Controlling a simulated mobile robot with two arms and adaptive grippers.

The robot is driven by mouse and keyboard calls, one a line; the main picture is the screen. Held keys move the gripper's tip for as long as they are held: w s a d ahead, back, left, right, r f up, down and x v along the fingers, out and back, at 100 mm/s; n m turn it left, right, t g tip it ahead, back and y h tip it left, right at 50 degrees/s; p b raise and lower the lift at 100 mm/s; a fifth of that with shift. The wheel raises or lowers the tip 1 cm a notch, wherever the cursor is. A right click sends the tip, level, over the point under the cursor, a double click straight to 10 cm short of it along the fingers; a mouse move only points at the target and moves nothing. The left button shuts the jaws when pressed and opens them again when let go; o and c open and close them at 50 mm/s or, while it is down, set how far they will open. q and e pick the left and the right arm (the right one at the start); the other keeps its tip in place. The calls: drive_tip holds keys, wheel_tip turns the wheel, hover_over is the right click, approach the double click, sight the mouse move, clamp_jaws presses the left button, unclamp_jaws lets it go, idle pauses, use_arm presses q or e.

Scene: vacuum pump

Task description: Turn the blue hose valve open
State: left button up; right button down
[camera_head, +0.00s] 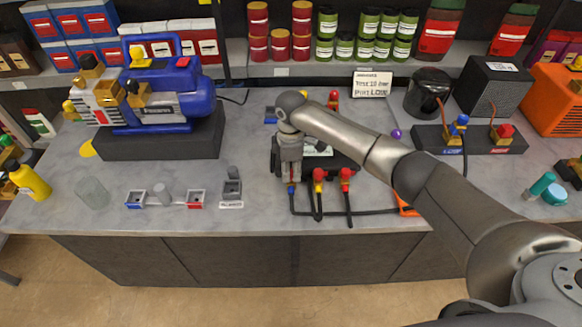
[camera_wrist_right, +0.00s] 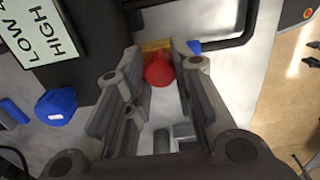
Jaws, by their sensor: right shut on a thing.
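In the wrist view, a red rounded knob (camera_wrist_right: 160,70) on a brass piece sits between the fingers, with a blue hose fitting (camera_wrist_right: 195,46) beside it. I take this as the blue hose valve. My right gripper (camera_head: 291,178) is shut on it from above at the left end of the dark manifold (camera_head: 345,163). In the head view the gripper hides the knob, and only the blue fitting (camera_head: 291,189) shows below the fingers. A middle red valve (camera_head: 318,174) with yellow and a right red valve (camera_head: 345,173) stand alongside. My left gripper is out of view.
Black hoses (camera_head: 335,212) run along the counter's front. A blue vacuum pump (camera_head: 170,95) stands on a dark base at left. Beside the manifold display (camera_wrist_right: 42,35) is a separate blue knob (camera_wrist_right: 57,106). A dark canister (camera_head: 427,92) is at right.

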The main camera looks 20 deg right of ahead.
sight(291, 172)
drive_tip(key=shift+n, duration=1)
drive_tip(key=c, duration=1.2)
unclamp_jaws()
drive_tip(key=shift+r, duration=0.15)
wheel_tip(291, 172, up, 12)
drive_tip(key=shift+f, duration=0.1)
